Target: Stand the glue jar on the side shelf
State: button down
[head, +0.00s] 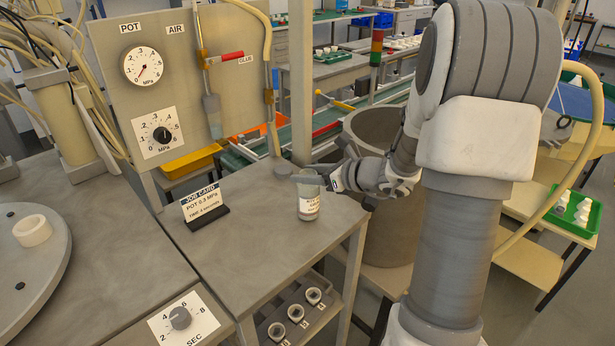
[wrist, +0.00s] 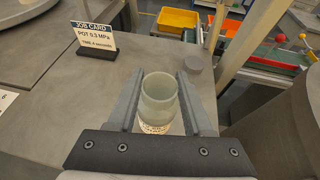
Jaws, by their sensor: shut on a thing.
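The glue jar (head: 309,205) is a small pale jar with a white printed label. It is upright over the grey side shelf (head: 268,215), near its right edge; its base looks at the shelf top, but I cannot tell whether it touches. My gripper (head: 310,181) reaches in from the right and is shut on the jar's upper part. In the wrist view the jar (wrist: 158,105) sits between the two fingers of my gripper (wrist: 157,75), its open mouth facing up. The label shows only partly there.
A job card (head: 203,203) stands left of the jar on the shelf. A small grey round lid or puck (head: 284,168) lies behind it. A rack of cups (head: 297,315) is below. A large grey drum (head: 385,215) stands to the right. The front shelf surface is clear.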

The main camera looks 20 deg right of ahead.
jog(key=shift+f, duration=0.15)
jog(key=shift+c, duration=1.6)
grip_release()
jog(key=shift+r, duration=0.3)
jog(key=p+v, duration=0.2)
jog(key=v, duration=1)
jog(key=shift+f, duration=0.15)
